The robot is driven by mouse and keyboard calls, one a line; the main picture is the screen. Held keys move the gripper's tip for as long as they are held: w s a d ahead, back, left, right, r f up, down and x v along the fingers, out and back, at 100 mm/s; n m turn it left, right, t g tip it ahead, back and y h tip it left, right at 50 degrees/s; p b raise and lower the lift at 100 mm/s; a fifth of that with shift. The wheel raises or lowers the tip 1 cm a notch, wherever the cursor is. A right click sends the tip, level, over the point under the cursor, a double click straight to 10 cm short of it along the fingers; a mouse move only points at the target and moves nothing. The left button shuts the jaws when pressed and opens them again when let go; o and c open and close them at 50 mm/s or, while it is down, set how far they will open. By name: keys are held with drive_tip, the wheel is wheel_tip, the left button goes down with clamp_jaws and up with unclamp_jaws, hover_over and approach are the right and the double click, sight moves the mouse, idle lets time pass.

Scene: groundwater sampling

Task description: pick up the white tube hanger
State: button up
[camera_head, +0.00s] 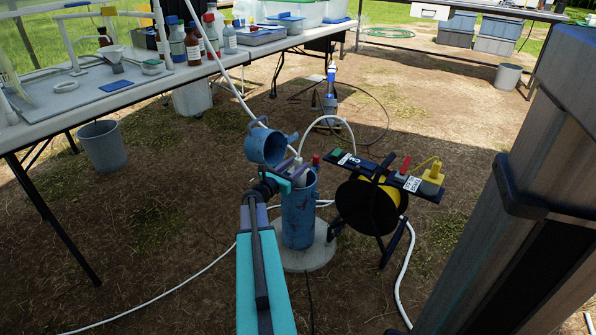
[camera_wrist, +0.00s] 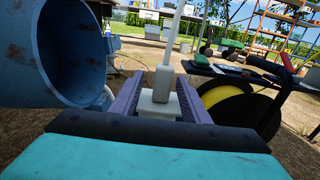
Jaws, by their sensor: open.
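The white tube hanger (camera_head: 298,172) sits at the mouth of the upright blue well pipe (camera_head: 298,215), with a white tube rising from it. In the wrist view the hanger (camera_wrist: 163,82) stands upright between the two purple fingers of my gripper (camera_wrist: 159,103). My gripper (camera_head: 289,176) is open, with one finger on each side of the hanger. Whether a finger touches it I cannot tell. The hanger's lower end is hidden by my gripper and the pipe.
The well's blue cap (camera_head: 265,146) is tipped open close on the left, also large in the wrist view (camera_wrist: 65,50). A black and yellow reel (camera_head: 372,205) stands close right. A bottle-laden table (camera_head: 30,130) is left; a large grey case (camera_head: 530,190) is right.

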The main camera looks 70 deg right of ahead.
drive_tip(key=shift+s+b+x, duration=0.2)
drive_tip(key=shift+b+x, duration=0.9)
drive_tip(key=shift+x, duration=1.45)
drive_tip(key=shift+a+r, duration=0.1)
clamp_jaws()
wheel_tip(320, 180, up, 28)
drive_tip(key=p, duration=1)
drive_tip(key=shift+w, duration=0.1)
